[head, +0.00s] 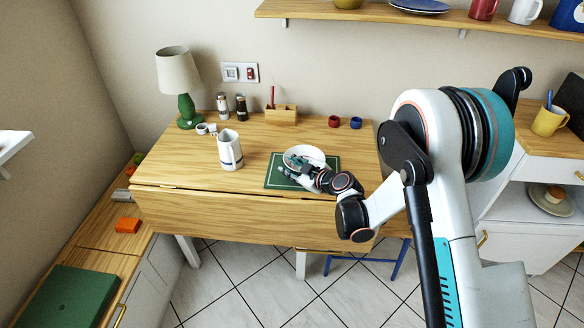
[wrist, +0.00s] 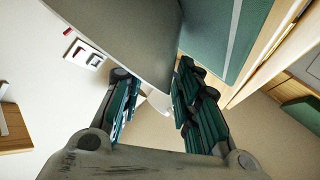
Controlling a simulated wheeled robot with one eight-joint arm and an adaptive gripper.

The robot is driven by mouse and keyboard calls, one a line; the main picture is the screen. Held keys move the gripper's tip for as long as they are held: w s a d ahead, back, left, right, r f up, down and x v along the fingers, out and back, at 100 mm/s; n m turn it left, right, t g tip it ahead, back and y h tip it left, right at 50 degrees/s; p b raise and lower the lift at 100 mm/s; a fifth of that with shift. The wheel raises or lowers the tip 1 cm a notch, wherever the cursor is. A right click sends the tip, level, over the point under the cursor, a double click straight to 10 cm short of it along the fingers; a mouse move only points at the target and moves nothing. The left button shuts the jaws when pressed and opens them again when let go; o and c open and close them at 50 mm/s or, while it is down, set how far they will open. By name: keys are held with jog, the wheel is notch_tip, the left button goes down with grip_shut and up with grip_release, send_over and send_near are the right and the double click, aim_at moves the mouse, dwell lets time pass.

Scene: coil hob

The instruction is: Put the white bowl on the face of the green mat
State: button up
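The white bowl (head: 304,155) is over the far middle part of the green mat (head: 275,183) on the wooden table in the head view. I cannot tell whether it rests on the mat or is just above it. My gripper (head: 291,170) is at the bowl's near left side and hides part of it. In the wrist view the bowl's shaded wall (wrist: 130,35) reaches between the fingers of my gripper (wrist: 153,72), and the mat (wrist: 225,35) lies beside it. Whether the fingers press on the wall is unclear.
A white striped jug (head: 230,152) stands left of the mat, with a white mug (head: 203,129) behind it. A green lamp (head: 186,105), shakers (head: 241,106), a wooden caddy (head: 281,116) and small red and blue pots (head: 356,123) line the back. The table's front left is clear.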

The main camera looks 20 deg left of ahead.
jog(key=shift+d+r, duration=0.1)
jog(key=shift+r, duration=0.1)
jog(key=p+v, duration=0.3)
jog(key=v, duration=0.8)
jog(key=shift+s+d, duration=0.2)
jog(key=shift+d, duration=0.15)
jog(key=shift+r, duration=0.15)
